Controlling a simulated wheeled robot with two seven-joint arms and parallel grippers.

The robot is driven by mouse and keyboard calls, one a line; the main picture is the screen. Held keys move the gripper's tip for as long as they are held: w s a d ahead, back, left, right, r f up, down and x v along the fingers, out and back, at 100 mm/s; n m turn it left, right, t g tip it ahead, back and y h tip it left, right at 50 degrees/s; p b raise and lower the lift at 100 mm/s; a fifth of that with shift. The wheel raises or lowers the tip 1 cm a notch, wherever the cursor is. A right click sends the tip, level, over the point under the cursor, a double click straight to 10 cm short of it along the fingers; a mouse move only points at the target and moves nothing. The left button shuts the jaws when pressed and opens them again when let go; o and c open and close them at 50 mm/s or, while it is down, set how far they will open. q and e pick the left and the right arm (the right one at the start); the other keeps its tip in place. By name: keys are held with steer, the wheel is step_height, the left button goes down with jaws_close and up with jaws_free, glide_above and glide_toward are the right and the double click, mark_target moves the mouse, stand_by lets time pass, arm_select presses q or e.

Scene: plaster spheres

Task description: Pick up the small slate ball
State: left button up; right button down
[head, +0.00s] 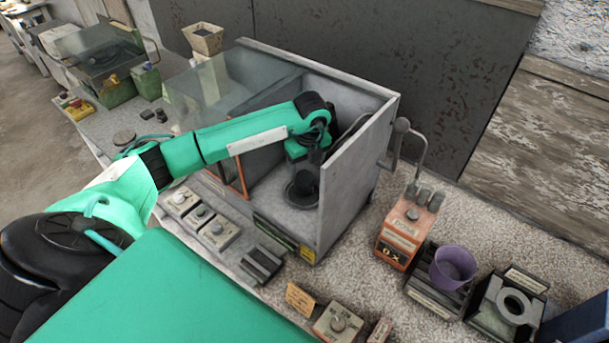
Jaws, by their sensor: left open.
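A small dark ball (306,183), which looks like the slate ball, sits on a dark round dish (297,199) inside an open-fronted grey case (345,185). My left arm reaches into the case from the left, and my left gripper (309,163) points down just above the ball. It is open, though its fingers are dark and hard to make out. I cannot tell whether they touch the ball or stand around it. My right gripper is not in view.
The case's grey right wall stands close beside my gripper, and a glass pane (200,90) is at the left. An orange box (402,232), a purple cup (453,267) and a block with a ring (506,305) stand to the right. Small switch boxes (219,234) line the front.

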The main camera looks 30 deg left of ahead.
mark_target(305, 172)
arm_select(q)
steer(key=f+p, duration=0.1)
steer(key=f, duration=0.1)
steer(key=f+p, duration=0.1)
steer(key=shift+w+a+f+p, duration=0.1)
steer(key=shift+a+f+p, duration=0.2)
steer(key=shift+f, duration=0.4)
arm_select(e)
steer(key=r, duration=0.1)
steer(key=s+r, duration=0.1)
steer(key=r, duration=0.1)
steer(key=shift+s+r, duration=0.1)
arm_select(q)
steer(key=c, duration=1.1)
steer(key=shift+c, duration=0.3)
steer(key=shift+r, duration=0.15)
